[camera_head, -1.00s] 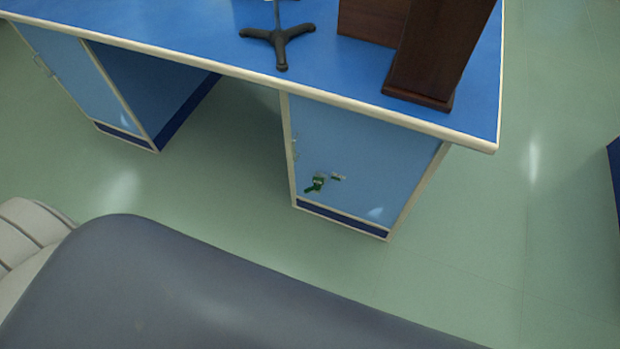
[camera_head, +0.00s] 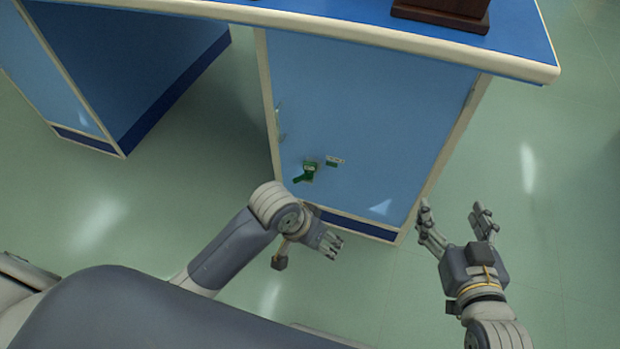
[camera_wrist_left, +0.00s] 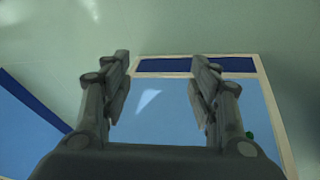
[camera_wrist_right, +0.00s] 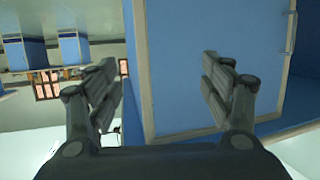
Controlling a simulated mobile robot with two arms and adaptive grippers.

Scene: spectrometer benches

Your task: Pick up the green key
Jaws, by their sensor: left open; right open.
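The green key (camera_head: 306,172) shows in the head view, at the lower left of the light blue cabinet door (camera_head: 350,120). It looks seated at the door's front. A small bit of green (camera_wrist_left: 249,134) shows at the right of the left wrist view. My left gripper (camera_head: 334,246) is just below and right of the key in the head view, apart from it, open and empty. My right gripper (camera_head: 455,212) is open and empty, to the right of the cabinet. The key does not show in the right wrist view.
Open green floor (camera_head: 540,250) lies to the right.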

